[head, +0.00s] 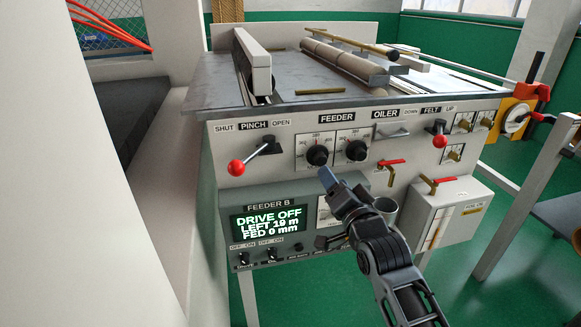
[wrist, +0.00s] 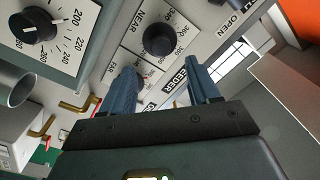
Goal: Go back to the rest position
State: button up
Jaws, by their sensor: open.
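My gripper (head: 327,178) is in front of the machine's front panel, just below the two black FEEDER knobs, the left knob (head: 317,155) and the right knob (head: 356,150). In the wrist view its two blue fingers (wrist: 163,82) are apart with nothing held between them. A black knob (wrist: 158,40) on the panel shows beyond the fingertips, apart from them. My arm is stretched up from the lower right of the head view and hides part of the lower FEEDER B box. No rest position is marked in view.
The display (head: 268,220) reads DRIVE OFF, LEFT 19 m, FED 0 mm. Red-knobbed levers, PINCH (head: 236,167) and FELT (head: 440,127), stick out from the panel.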

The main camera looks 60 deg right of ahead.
jog(key=shift+a, duration=0.1)
jog(key=s+a+f+n+t+y, duration=0.1)
jog(key=s+a+f+n+y, duration=0.15)
jog(key=a, duration=0.45)
jog(key=s+a+f+n+t+y, duration=0.1)
jog(key=a+n+y, duration=0.1)
jog(key=a+n, duration=0.35)
jog(key=s+a+f+n+t+y, duration=0.1)
jog(key=a+f+y, duration=0.1)
jog(key=a, duration=0.7)
jog(key=s+a+r+n+y, duration=0.3)
jog(key=s+a+n+y, duration=0.4)
jog(key=s+a, duration=0.5)
jog(key=shift+s+r+n, duration=0.25)
jog(key=shift+r+n, duration=0.1)
jog(key=shift+n, duration=0.85)
